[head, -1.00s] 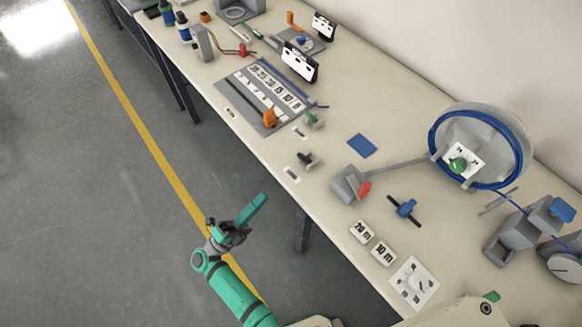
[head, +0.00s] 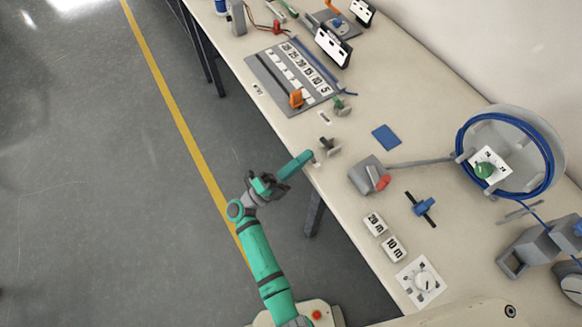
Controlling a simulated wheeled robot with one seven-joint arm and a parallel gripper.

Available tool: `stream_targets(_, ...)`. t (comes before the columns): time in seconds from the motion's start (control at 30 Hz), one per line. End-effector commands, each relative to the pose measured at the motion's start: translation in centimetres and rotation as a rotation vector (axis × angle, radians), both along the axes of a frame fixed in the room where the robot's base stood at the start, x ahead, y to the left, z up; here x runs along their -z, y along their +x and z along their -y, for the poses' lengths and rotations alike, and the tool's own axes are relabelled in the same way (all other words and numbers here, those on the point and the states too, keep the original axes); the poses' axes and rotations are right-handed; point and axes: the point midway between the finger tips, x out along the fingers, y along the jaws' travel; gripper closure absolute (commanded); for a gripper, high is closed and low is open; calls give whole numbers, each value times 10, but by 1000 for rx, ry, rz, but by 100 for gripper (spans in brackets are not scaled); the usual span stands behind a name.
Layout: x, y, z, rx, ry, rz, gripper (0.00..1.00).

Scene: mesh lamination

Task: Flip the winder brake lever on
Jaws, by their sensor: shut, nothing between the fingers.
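The winder (head: 553,150) is a grey drum with blue line coiled on it, at the right of the table. A grey box with a red-tipped lever (head: 383,183) stands left of it, and a grey rod runs from the box towards the drum. No readable label shows which of these is the brake lever.
A green toggle (head: 341,106) and an orange slider (head: 296,98) lie further up the table (head: 440,120). Open floor lies left of the table.

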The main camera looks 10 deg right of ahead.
Motion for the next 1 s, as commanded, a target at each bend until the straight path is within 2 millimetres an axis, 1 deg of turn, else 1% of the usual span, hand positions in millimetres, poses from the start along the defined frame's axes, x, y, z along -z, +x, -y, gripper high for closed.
stream_targets(0.03,-4,2,6,0,0,1,100)
stream_targets(0.2,-14,8,23,2,0,1,100)
stream_targets(0.4,-18,10,33,7,0,0,100)
stream_targets(0.8,-19,11,32,3,4,-1,100)
stream_targets(0.9,-20,12,28,-5,19,-4,100)
stream_targets(1.0,-22,14,20,-22,46,-14,100)
